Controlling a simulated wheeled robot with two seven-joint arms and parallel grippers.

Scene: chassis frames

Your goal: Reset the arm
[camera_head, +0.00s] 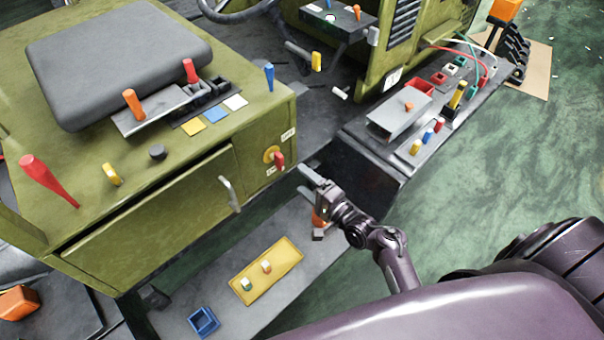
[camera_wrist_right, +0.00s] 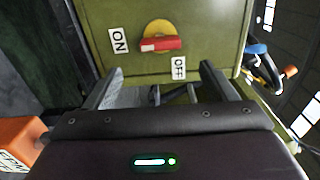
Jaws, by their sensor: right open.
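My right gripper (camera_head: 309,181) is open and empty in the head view, just below and right of the rotary switch on the green cabinet. The switch has a red handle (camera_head: 279,161) on a yellow disc. The wrist view shows the red handle (camera_wrist_right: 161,44) beyond my right gripper's spread fingers (camera_wrist_right: 160,78), apart from them. The handle lies nearly level in that picture, between an ON label (camera_wrist_right: 118,40) and an OFF label (camera_wrist_right: 179,68). My left gripper is not in view.
The green cabinet (camera_head: 150,225) has a door handle (camera_head: 229,194) and several levers on top. Below is a grey step with a yellow tray (camera_head: 245,292) and a blue box (camera_head: 204,322). A dark console (camera_head: 365,165) stands right of my gripper. Green floor (camera_head: 480,190) is open further right.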

